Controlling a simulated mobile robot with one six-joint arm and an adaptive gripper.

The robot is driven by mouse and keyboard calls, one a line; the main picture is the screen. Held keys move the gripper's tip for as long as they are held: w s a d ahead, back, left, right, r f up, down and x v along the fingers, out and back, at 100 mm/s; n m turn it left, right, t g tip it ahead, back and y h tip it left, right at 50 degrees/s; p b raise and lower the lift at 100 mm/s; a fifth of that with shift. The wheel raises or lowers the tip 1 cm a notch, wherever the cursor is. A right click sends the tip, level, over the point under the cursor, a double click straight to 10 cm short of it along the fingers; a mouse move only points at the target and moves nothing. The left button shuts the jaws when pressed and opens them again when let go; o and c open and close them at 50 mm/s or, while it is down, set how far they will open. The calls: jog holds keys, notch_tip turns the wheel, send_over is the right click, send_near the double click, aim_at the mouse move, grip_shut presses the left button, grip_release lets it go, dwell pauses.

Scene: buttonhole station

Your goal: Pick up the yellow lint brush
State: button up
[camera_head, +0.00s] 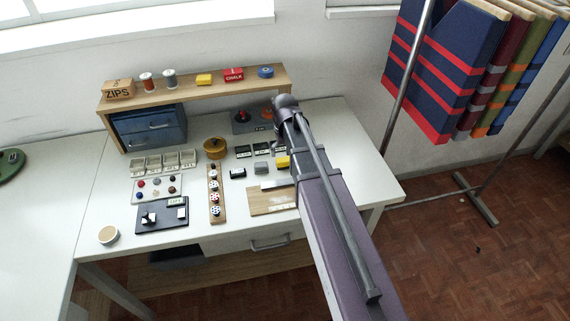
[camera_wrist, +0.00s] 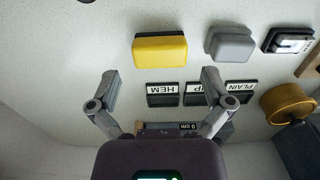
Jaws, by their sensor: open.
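The yellow lint brush, a rounded yellow block (camera_wrist: 159,50), lies on the white table in the wrist view, beyond my fingertips. It also shows in the head view (camera_head: 283,162), just left of my arm. My gripper (camera_wrist: 159,82) is open and empty in the wrist view, its two fingers spread wide and apart from the brush. The brush lies ahead of the gap between them. In the head view my arm hides most of the gripper.
A grey block (camera_wrist: 229,44) and a black-and-white item (camera_wrist: 287,41) lie beside the brush. Black trays labelled HEM (camera_wrist: 163,94) and PLAIN (camera_wrist: 238,92) are near the fingers. A brown round tin (camera_head: 215,148), wooden board (camera_head: 272,201) and raised shelf (camera_head: 195,88) are around.

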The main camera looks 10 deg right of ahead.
aim_at(285, 160)
jog(key=shift+f, duration=0.15)
jog(key=shift+w+f+b, duration=0.15)
jog(key=shift+f+b, duration=1.1)
jog(key=shift+b, duration=0.05)
jog(key=shift+w+f+b, duration=0.1)
jog(key=shift+f+b, duration=1.15)
jog(key=shift+b, duration=0.05)
jog(key=c, duration=1)
jog(key=shift+o, duration=0.2)
jog(key=shift+r, duration=0.25)
notch_tip(285, 160, up, 10)
jog(key=p, duration=1)
jog(key=shift+f, duration=0.2)
